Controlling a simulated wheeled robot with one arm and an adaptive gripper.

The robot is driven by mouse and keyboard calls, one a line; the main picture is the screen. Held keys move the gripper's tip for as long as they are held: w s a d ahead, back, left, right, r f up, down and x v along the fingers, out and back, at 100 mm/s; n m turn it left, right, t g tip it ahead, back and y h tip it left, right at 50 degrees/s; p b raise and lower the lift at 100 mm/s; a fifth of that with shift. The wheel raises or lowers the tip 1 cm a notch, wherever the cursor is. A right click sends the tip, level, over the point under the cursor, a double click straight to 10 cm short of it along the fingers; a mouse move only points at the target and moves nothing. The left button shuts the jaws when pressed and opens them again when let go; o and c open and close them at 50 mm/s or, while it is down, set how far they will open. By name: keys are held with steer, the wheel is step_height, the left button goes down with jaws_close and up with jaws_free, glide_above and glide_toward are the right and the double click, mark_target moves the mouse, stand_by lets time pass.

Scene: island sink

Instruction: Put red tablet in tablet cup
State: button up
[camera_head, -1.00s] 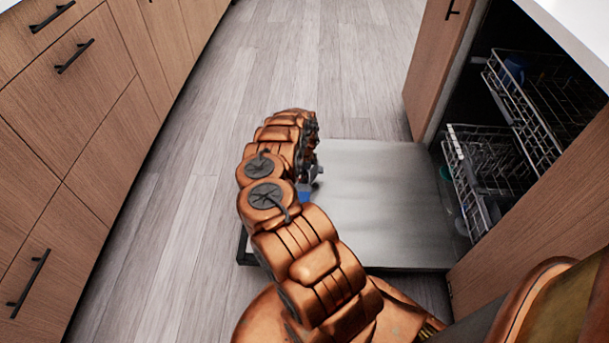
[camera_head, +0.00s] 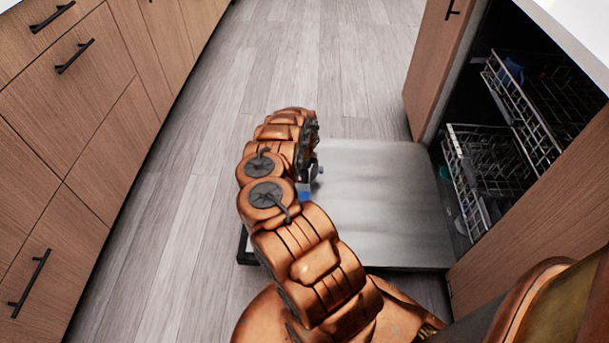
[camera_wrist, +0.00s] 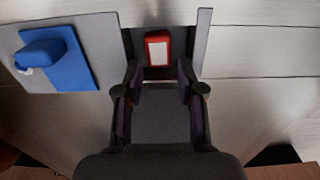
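The red tablet (camera_wrist: 158,50), with a pale rectangle on its face, shows in the wrist view in a dark recess that looks like the tablet cup (camera_wrist: 132,46). I cannot tell whether it rests on the recess floor. My gripper (camera_wrist: 159,69) is open, its two dark fingers apart, with visible gaps between the fingertips and the tablet's sides. The tablet is between and just beyond the fingertips. A blue lid (camera_wrist: 58,58) lies on the grey panel at the left; a bit of blue also shows in the head view (camera_head: 305,192). My arm hides the tablet there.
The dishwasher door (camera_head: 375,205) lies open and flat under my arm. The lower rack (camera_head: 490,165) and upper rack (camera_head: 525,105) are at the right. Wooden drawers (camera_head: 75,110) line the left, with free floor (camera_head: 290,50) between.

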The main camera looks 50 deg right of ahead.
step_height(320, 180, up, 12)
steer(key=p, duration=0.3)
steer(key=w+a+r+n+y, duration=0.25)
steer(key=w+a+r, duration=0.3)
steer(key=a, duration=0.55)
steer(key=w+a+r+n+y, duration=0.1)
steer(key=w+a+r+n, duration=0.4)
steer(key=a, duration=0.5)
steer(key=s+a+r+n+y, duration=0.15)
steer(key=a+r+n, duration=0.25)
steer(key=a+r, duration=0.45)
steer(key=s+a+r+n, duration=0.2)
steer(key=a+r+n, duration=0.1)
steer(key=a+r, duration=0.5)
steer(key=s+a+r+n+g+h, duration=0.1)
steer(key=s+a+r+n, duration=0.35)
steer(key=s, duration=0.35)
steer(key=s+a+r+n+g+h, duration=0.1)
steer(key=s+a+r+n, duration=0.35)
steer(key=s, duration=0.35)
steer(key=s+d+r+n+g+h, duration=0.1)
steer(key=s+n, duration=0.1)
steer(key=s, duration=1)
steer(key=s+d+r+n+h, duration=0.1)
steer(key=s+r+n, duration=0.1)
steer(key=s, duration=0.9)
steer(key=shift+s+n+g+h, duration=0.35)
steer(key=shift+n+g+h, duration=0.05)
steer(key=shift+n, duration=0.05)
